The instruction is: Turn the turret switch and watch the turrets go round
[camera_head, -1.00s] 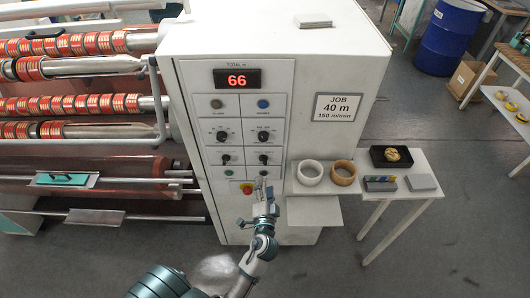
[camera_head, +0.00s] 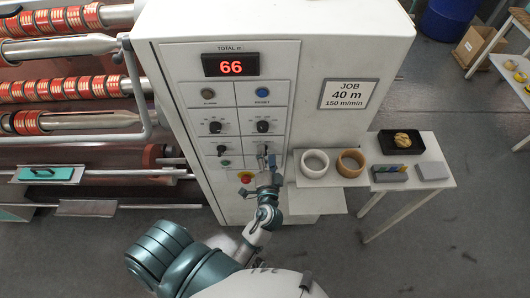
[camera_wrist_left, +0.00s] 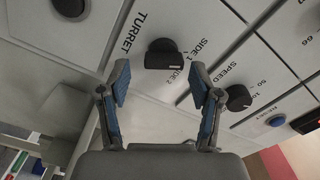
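The turret switch (camera_wrist_left: 163,54) is a black knob with a pale mark. It sits on the white panel beside the words TURRET, SIDE 1 and SIDE 2 in the left wrist view. My left gripper (camera_wrist_left: 160,92) is open, its blue-padded fingers apart on either side below the knob in that picture, with nothing between the pads. In the head view my left gripper (camera_head: 266,160) is at the panel's lower right and partly hides the switch. The turret shafts with orange-red rolls (camera_head: 62,92) are at the left. My right gripper is out of view.
The speed knob (camera_wrist_left: 238,98) and blue reset button (camera_wrist_left: 277,121) are close by. A red stop button (camera_head: 246,178) is left of the gripper. The display (camera_head: 231,65) reads 66. Two tape rings (camera_head: 315,163) stand on a shelf, beside a small table (camera_head: 440,150).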

